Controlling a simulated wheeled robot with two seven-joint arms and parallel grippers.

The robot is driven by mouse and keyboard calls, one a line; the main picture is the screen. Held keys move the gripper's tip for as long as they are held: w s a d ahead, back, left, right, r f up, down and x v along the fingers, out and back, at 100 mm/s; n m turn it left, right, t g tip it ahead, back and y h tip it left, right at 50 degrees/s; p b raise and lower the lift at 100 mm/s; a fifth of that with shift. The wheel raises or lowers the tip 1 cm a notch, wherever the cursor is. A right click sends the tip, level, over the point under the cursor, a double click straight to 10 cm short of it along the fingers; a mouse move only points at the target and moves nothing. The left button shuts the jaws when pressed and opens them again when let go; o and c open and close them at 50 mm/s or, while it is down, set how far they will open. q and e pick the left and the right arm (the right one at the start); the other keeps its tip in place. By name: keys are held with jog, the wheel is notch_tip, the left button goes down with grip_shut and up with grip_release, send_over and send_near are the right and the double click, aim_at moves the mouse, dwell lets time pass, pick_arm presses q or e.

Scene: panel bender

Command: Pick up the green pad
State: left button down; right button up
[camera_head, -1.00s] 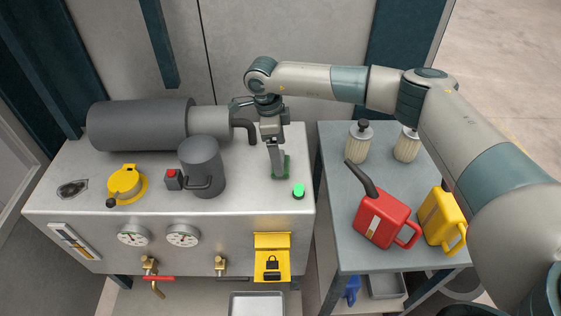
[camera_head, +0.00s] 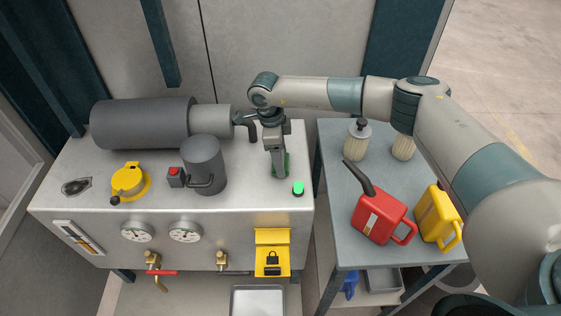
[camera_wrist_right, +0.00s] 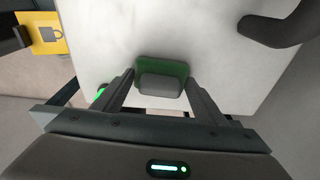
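The green pad (camera_head: 287,164) lies on the white top of the machine, near its right end. In the right wrist view the green pad (camera_wrist_right: 150,70) has a grey block on its near side. My right gripper (camera_head: 279,174) points down over the pad and hides part of it. In the right wrist view its two fingers (camera_wrist_right: 160,88) are apart, one on each side of the grey block. I cannot tell whether they touch it. My left gripper is in no view.
A green button (camera_head: 298,188) sits just in front of the pad. A dark curved handle (camera_wrist_right: 272,31) is nearby. A grey cylinder (camera_head: 202,165) stands to the left. The side table (camera_head: 336,220) holds a red can (camera_head: 380,217), a yellow can (camera_head: 436,217) and two filters.

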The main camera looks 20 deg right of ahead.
aim_at(283, 154)
jog(key=shift+c, duration=1.1)
jog(key=shift+r, duration=0.1)
jog(key=shift+r+b, duration=0.4)
jog(key=shift+b, duration=0.1)
jog(key=r, duration=0.1)
jog(key=r+b, duration=0.2)
jog(key=shift+s+d, duration=0.1)
jog(key=shift+s, duration=0.15)
jog(key=s+d+r+b, duration=0.4)
jog(key=s+r, duration=0.3)
jog(key=s, duration=0.3)
jog(key=shift+s, duration=0.2)
jog(key=shift+o, duration=0.7)
jog(key=shift+c, duration=0.2)
